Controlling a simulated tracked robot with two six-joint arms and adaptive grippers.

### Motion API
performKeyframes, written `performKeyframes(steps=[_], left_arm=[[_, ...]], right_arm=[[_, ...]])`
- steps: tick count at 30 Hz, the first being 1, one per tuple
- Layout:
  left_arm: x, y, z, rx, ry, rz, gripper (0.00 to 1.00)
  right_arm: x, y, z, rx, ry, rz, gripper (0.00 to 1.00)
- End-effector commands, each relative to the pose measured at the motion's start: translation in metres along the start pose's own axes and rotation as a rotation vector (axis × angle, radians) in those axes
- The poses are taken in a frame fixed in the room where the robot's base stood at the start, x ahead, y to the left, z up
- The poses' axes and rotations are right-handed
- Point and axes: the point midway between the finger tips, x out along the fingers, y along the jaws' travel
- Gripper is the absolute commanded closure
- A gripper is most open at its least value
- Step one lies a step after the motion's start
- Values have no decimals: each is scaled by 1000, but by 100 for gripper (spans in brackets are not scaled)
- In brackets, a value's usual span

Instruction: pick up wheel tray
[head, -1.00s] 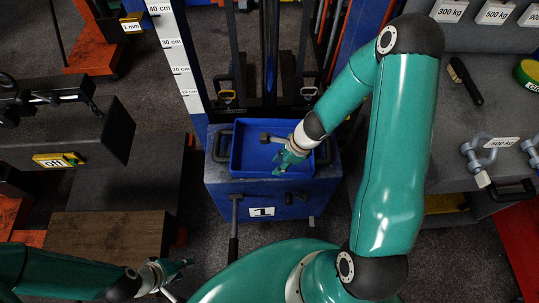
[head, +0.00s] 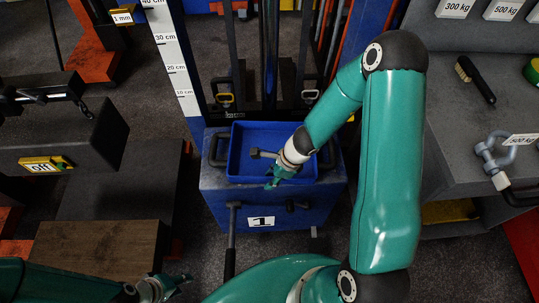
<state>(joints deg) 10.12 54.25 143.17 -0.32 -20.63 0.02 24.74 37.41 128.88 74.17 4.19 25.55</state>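The blue tray (head: 240,143) sits on top of the blue box-shaped unit (head: 218,183) marked "1", in the middle of the head view. A grey bolt-like piece (head: 262,153) shows over the tray's floor, partly next to my gripper. My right gripper (head: 272,180) is over the tray's near side, with its fingers pointing left and down; I cannot tell whether it touches the tray or whether its small fingers are apart. My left gripper (head: 180,283) is low at the bottom left, well away from the tray; its finger state is unclear.
Dark upright masts and a height scale (head: 175,65) stand behind the tray. A grey bench (head: 475,135) with a brush (head: 474,79) and a shackle (head: 490,157) is at the right. A dark machine with a yellow "off" tag (head: 45,164) is at the left.

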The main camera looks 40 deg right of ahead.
Motion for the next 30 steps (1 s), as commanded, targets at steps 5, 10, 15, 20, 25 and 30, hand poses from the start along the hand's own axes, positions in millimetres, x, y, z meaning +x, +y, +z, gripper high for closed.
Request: performKeyframes(steps=[5,10,15,20,25,30], left_arm=[[0,0,0,0,0,0,60],[0,0,0,0,0,0,60],[0,0,0,0,0,0,60],[-1,0,0,0,0,0,60],[-1,0,0,0,0,0,60],[-5,2,0,0,0,0,60]], right_arm=[[0,0,0,-1,0,0,83],[0,0,0,-1,0,0,100],[0,0,0,-1,0,-1,100],[-1,-1,1,-3,0,-2,100],[-1,-1,1,-3,0,-2,100],[-5,-1,3,-3,0,-1,100]])
